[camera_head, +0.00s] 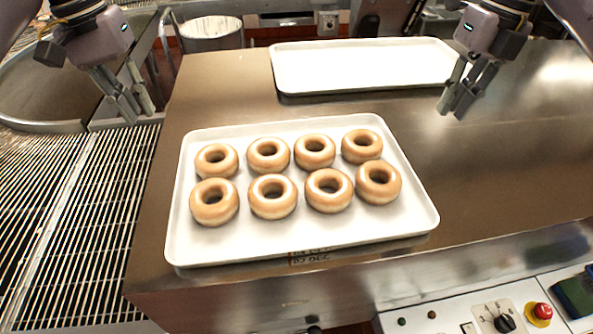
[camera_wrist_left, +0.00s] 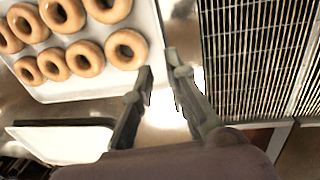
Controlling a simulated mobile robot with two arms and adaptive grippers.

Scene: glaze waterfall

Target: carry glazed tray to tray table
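A white tray (camera_head: 300,240) with several glazed donuts (camera_head: 272,196) in two rows lies on the steel table, close to its near edge. The tray also shows at the upper left of the left wrist view (camera_wrist_left: 90,84). My left gripper (camera_head: 134,112) is up at the left, beyond the tray's far left corner and apart from it. Its two fingers are spread and empty in the left wrist view (camera_wrist_left: 166,75). My right gripper (camera_head: 455,108) hangs beyond the tray's far right side, apart from it. It looks open, with nothing between its fingers.
An empty white tray (camera_head: 365,65) lies at the back of the steel table (camera_head: 500,165). A wire conveyor grate (camera_head: 85,220) runs along the left. A white bucket (camera_head: 210,30) stands behind. A control panel with a red button (camera_head: 541,311) is at the lower right. The table's right side is clear.

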